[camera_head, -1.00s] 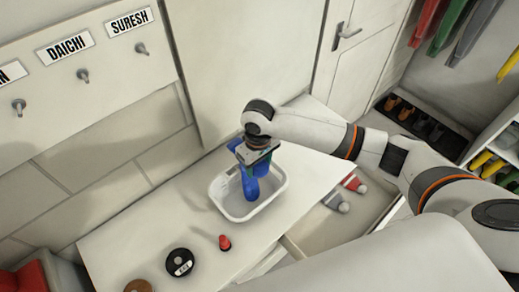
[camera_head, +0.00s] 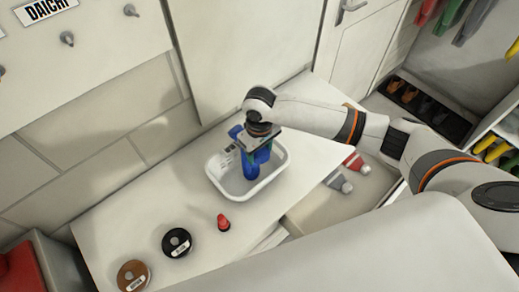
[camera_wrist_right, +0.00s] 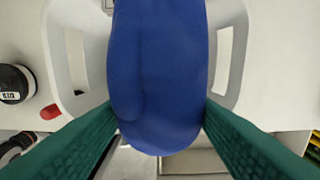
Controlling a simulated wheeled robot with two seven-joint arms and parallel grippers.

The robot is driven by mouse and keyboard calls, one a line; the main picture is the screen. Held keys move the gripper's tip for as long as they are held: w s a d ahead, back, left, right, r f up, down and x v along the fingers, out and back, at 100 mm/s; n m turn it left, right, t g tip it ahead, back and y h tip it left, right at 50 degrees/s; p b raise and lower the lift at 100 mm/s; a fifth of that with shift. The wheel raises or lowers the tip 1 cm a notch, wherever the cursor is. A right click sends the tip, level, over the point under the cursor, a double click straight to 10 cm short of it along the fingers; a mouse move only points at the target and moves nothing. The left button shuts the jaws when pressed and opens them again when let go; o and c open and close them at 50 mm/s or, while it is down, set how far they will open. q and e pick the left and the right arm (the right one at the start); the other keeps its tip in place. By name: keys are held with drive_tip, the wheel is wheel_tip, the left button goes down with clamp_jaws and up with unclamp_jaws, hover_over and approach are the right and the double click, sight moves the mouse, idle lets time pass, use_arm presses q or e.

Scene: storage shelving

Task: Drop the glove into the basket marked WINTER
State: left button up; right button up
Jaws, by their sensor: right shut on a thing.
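The blue glove (camera_head: 250,168) is held in my right gripper (camera_head: 260,152) over the white basket (camera_head: 271,182), partly within its outline in the head view. I cannot tell how far its lower end is below the rim. In the right wrist view, the glove (camera_wrist_right: 160,75) hangs between the two green fingers, shut on it, and hides the middle of the basket (camera_wrist_right: 75,100). A small label shows at the basket's left side, but its text is unreadable. My left gripper is not in view.
The basket stands on a white counter (camera_head: 180,205). A red-topped item (camera_head: 223,222), a black roll (camera_head: 177,242) and a brown roll (camera_head: 133,275) are left of and in front of it. An open drawer (camera_head: 325,210) with red and grey items is at right.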

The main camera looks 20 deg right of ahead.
drive_tip(key=o, duration=1.1)
drive_tip(key=shift+c, duration=0.2)
drive_tip(key=shift+r, duration=0.15)
wheel_tip(320, 180, up, 12)
drive_tip(key=b, duration=0.2)
drive_tip(key=shift+s+f, duration=0.1)
drive_tip(key=shift+f, duration=0.1)
